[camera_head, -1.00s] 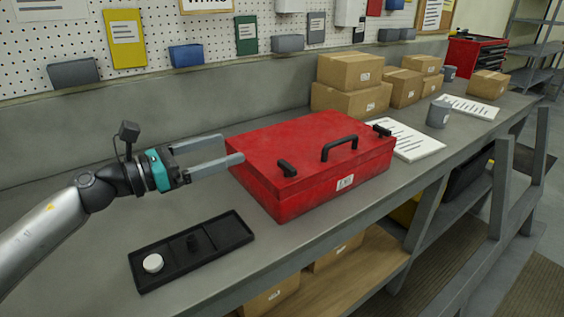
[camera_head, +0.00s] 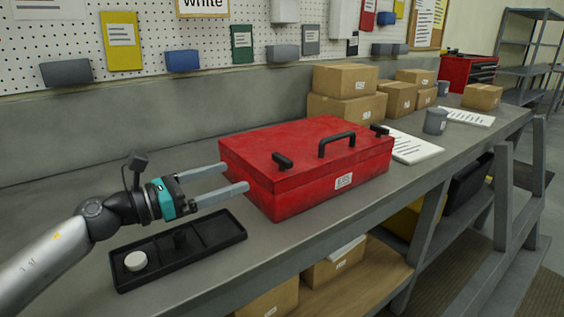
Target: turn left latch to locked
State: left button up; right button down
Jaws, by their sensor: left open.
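A red case (camera_head: 300,165) with its lid down stands on the grey workbench. Its black left latch (camera_head: 282,161) is at the left of the front lid edge, and a second black latch (camera_head: 379,130) is at the right. A black handle (camera_head: 337,144) stands between them. My left gripper (camera_head: 236,178) is open and empty, its two long grey fingers pointing right toward the left side of the case, left of the left latch. Whether the front fingertip touches the case I cannot tell. My right gripper is not in view.
A black tray (camera_head: 212,230) with a white round piece (camera_head: 136,261) and a dark piece (camera_head: 181,238) lies below my left gripper. Cardboard boxes (camera_head: 345,78) stand behind the case, and white papers (camera_head: 411,146) lie right of it. The bench front is clear.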

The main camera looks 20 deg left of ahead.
aim_at(279, 162)
pick_arm(q)
jog(key=p+x, duration=0.1)
jog(key=x, duration=1.1)
jog(key=shift+d+r+p, duration=0.1)
jog(key=shift+p, duration=0.25)
jog(key=shift+x, duration=0.75)
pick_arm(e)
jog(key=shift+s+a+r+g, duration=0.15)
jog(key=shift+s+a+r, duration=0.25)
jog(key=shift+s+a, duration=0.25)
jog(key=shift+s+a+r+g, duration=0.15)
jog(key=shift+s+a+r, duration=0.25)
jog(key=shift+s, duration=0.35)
pick_arm(q)
jog(key=shift+c, duration=0.4)
